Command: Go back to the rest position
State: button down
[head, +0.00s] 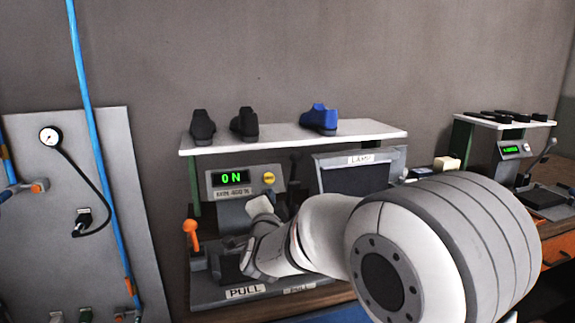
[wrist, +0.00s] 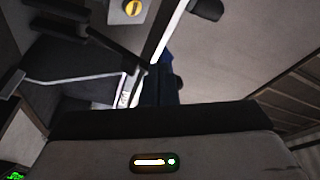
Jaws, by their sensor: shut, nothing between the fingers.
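In the head view my arm reaches left across the front of the heel press, and the fingertips are hard to make out there. The press has a lit green display (head: 231,177) reading ON and a round yellow button (head: 269,178); the button also shows at the top of the wrist view (wrist: 133,7). An orange-handled lever (head: 192,232) stands upright at the press's left. My arm hides part of the press's middle.
A white shelf (head: 290,138) above the press holds two dark shoes (head: 203,127) (head: 244,124) and a blue shoe (head: 320,119). A gauge panel (head: 80,200) with a blue pipe (head: 92,120) stands left. A second machine (head: 515,150) with a lever stands right.

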jog(key=s+d+f+n+g+p, duration=0.1)
jog(key=s+d+f+n+g, duration=0.2)
jog(key=s, duration=0.7)
jog(key=s+d+f+n+g, duration=0.4)
jog(key=s+d+g, duration=0.4)
jog(key=s, duration=0.3)
jog(key=s+d+f+n+g+p, duration=0.1)
jog(key=s+d+f+n+g, duration=0.3)
jog(key=s+d, duration=0.4)
jog(key=s+n+g, duration=0.1)
jog(key=s, duration=0.2)
jog(key=shift+n+p, duration=0.35)
jog(key=shift+n, duration=0.05)
jog(key=shift+s+d+f, duration=0.1)
